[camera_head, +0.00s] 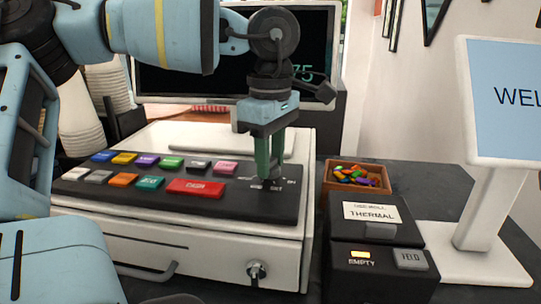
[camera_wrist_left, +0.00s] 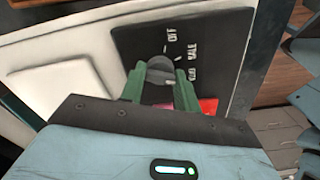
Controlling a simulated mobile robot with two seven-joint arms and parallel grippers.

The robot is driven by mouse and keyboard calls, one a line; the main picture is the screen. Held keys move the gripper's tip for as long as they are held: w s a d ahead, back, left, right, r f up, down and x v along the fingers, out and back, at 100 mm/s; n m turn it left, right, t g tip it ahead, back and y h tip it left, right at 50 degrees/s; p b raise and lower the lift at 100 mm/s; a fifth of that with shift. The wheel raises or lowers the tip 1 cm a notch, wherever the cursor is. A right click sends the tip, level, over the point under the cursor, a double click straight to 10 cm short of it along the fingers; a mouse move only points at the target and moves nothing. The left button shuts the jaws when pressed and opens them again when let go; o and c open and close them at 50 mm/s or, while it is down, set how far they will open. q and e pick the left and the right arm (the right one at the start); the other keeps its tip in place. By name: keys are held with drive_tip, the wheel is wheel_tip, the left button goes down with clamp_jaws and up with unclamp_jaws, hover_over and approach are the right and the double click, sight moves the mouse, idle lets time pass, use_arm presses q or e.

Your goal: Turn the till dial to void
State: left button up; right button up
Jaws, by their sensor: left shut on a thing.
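The till (camera_head: 210,235) stands on the counter with a black key panel on its sloped top. The till dial (camera_wrist_left: 160,67) is a small grey round knob at the panel's right end. Printed words sit around it, including OFF and SALE in the left wrist view. I cannot tell clearly which word the dial points to. My left gripper (camera_head: 268,172) points down with green fingers at the dial, mostly hiding it in the head view. In the left wrist view the fingers (camera_wrist_left: 160,85) are shut on the dial from both sides. My right gripper is not in view.
A small wooden box (camera_head: 356,178) of colourful pieces is right of the till. A black printer (camera_head: 378,245) stands in front of it. A white stand with a screen (camera_head: 508,100) is at the far right. A dark monitor (camera_head: 190,85) is behind the till. A key (camera_head: 256,270) sits in the drawer lock.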

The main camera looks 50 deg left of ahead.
use_arm(q)
drive_tip(key=o, duration=1)
drive_tip(key=shift+c, duration=0.2)
drive_tip(key=shift+r, duration=0.1)
drive_tip(key=shift+r, duration=3.85)
